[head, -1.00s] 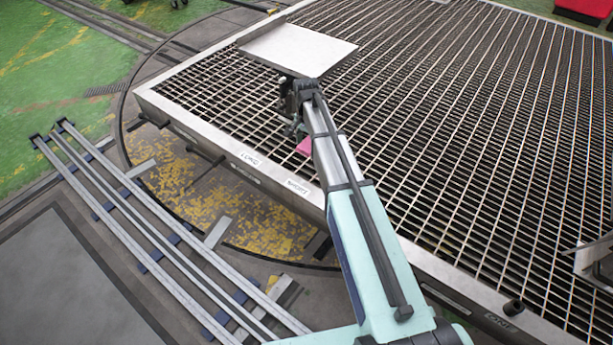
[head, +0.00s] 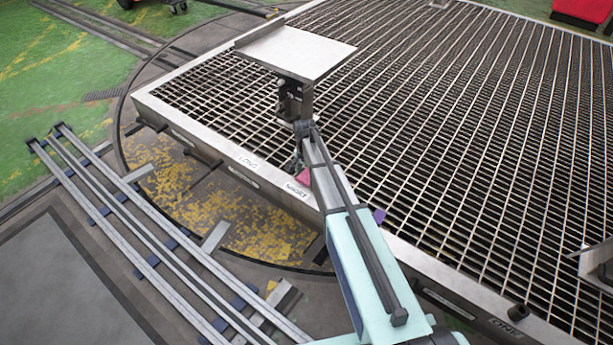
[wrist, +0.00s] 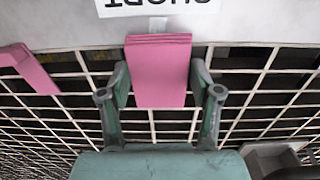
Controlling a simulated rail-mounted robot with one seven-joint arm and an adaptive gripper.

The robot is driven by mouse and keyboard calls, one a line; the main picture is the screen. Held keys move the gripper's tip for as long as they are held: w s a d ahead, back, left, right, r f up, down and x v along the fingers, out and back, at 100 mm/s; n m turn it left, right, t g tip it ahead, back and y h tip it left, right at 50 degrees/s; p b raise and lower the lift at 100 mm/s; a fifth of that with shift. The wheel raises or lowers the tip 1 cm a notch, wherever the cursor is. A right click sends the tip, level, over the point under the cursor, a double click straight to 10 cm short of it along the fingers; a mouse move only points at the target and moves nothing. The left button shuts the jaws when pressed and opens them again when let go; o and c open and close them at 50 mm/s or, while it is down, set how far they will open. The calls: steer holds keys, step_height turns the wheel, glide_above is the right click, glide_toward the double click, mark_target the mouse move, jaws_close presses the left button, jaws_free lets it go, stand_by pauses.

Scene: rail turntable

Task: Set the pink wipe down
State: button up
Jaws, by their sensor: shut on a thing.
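The pink wipe (wrist: 158,70) is a flat folded pad, seen in the wrist view between the two fingers of my gripper (wrist: 158,86). My gripper is shut on it, with a finger against each side edge. Its far edge reaches the pale metal rim. In the head view a bit of the pink wipe (head: 303,178) shows beside my arm, by the "SHORT" label (head: 297,191). I cannot tell whether its underside touches the grating. A second pink piece (wrist: 28,68) lies at the left of the wrist view, apart from my gripper.
The metal grating (head: 450,130) spreads wide, with a pale rim along its near edge. A raised metal plate on a post (head: 297,50) stands behind my gripper. A small purple item (head: 379,215) lies right of my arm. Rails (head: 150,230) run at the left.

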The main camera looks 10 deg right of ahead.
mark_target(306, 175)
steer(key=shift+f, duration=0.25)
steer(key=shift+f, duration=0.15)
steer(key=o, duration=1.1)
step_height(306, 175, up, 12)
steer(key=p, duration=0.2)
steer(key=shift+a+r, duration=0.15)
steer(key=shift+r, duration=0.05)
steer(key=shift+w, duration=0.1)
